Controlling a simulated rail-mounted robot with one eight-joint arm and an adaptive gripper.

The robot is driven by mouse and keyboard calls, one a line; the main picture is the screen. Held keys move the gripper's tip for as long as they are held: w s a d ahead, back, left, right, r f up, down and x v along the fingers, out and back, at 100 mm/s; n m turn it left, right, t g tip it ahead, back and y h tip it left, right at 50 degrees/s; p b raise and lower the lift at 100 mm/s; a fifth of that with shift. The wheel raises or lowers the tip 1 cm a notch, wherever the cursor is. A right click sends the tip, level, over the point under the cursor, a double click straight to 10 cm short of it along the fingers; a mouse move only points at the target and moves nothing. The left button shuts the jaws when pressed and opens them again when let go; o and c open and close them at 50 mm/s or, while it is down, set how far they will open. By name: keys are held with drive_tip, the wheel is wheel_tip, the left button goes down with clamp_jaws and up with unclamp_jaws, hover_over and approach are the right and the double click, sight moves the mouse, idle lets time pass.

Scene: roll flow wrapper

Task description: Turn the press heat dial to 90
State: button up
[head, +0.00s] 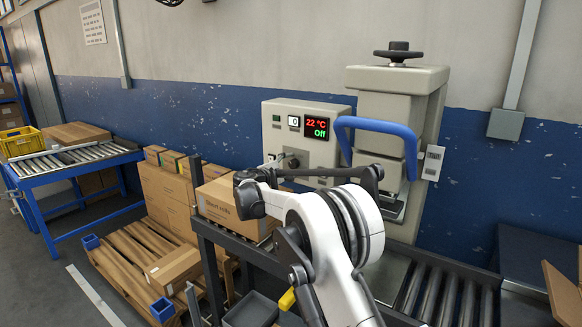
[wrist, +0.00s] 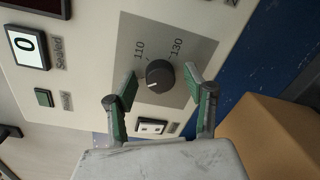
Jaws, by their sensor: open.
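The dark round heat dial (wrist: 160,74) is on a grey plate on the control box, with the labels 110 and 130 in view above it. Its short white mark is toward the lower left in the wrist view; other numbers are not readable. My gripper (wrist: 162,86) is open, one green-padded finger on each side of the dial, with gaps to it. In the head view my gripper (head: 274,162) is at the front of the control box (head: 282,116), partly covering the dial area. The display (head: 317,124) reads 22 °C in red and Off in green.
The press (head: 398,105) with a blue bar handle (head: 376,126) stands just right of the box. A carton (head: 225,207) is below my gripper, and a roller conveyor (head: 440,295) runs at the front right.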

drive_tip(key=v, duration=1.2)
drive_tip(key=shift+d+r, duration=0.1)
